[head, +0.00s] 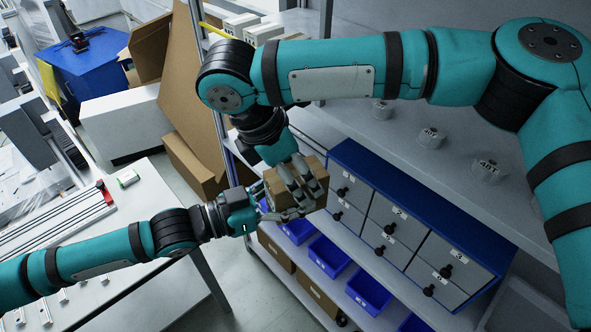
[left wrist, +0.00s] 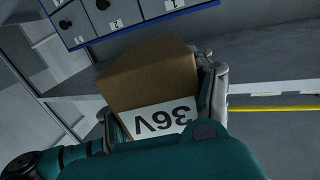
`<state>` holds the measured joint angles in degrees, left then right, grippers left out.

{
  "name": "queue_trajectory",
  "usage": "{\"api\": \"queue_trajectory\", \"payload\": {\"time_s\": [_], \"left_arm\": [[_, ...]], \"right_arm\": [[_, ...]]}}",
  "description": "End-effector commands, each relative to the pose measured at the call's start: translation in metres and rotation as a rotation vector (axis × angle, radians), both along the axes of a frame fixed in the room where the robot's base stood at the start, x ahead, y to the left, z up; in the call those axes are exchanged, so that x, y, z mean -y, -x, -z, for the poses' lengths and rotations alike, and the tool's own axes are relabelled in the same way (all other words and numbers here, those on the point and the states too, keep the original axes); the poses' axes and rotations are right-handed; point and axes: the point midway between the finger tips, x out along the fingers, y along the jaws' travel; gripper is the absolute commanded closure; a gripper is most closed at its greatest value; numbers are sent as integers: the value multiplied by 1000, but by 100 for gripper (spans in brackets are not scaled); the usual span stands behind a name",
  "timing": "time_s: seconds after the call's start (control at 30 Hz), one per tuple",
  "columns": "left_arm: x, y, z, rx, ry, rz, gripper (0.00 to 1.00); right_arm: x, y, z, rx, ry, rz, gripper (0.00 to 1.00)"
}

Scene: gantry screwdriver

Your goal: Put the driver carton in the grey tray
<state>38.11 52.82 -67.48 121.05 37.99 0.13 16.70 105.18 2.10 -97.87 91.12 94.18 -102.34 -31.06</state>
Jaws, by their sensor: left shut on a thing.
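The driver carton (head: 314,172) is a small brown box held in the air in front of the shelving. In the left wrist view the carton (left wrist: 150,75) shows a white label reading 36V, upside down. My left gripper (head: 290,214) reaches in from the left and is shut on the carton. My right gripper (head: 296,176) comes down from above, with its fingers over or against the same carton. Whether those fingers grip it is hidden by the overlap. I cannot make out a grey tray in either view.
A blue-framed cabinet with grey numbered drawers (head: 402,213) stands on the shelf just right of the carton. Blue bins (head: 330,257) sit on the shelf below. A white table (head: 140,200) lies at left, and large cardboard pieces (head: 172,85) stand behind.

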Motion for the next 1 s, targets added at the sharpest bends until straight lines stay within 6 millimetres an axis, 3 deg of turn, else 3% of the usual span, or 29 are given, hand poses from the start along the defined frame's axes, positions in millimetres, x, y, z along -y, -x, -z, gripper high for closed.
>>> {"api": "queue_trajectory", "payload": {"time_s": [0.07, 0.4, 0.43, 0.6, 0.67, 1.0], "left_arm": [[0, 0, -1, 2, 2, 1, 90], [0, 0, -1, 1, 2, -1, 90], [0, -1, -1, 1, 2, -1, 44], [0, -1, -1, 1, 2, -1, 22], [0, 0, -1, 0, 1, -1, 18], [-6, 2, 0, 0, -1, -1, 18]], "right_arm": [[0, 0, 0, 0, 0, 0, 45], [0, 0, 0, -1, 1, -1, 89], [0, 0, -1, 0, 0, -1, 91], [0, 0, -1, 0, 0, -1, 91], [0, 0, -1, 0, 0, 0, 91], [0, 0, -1, 1, 0, 0, 91]]}}
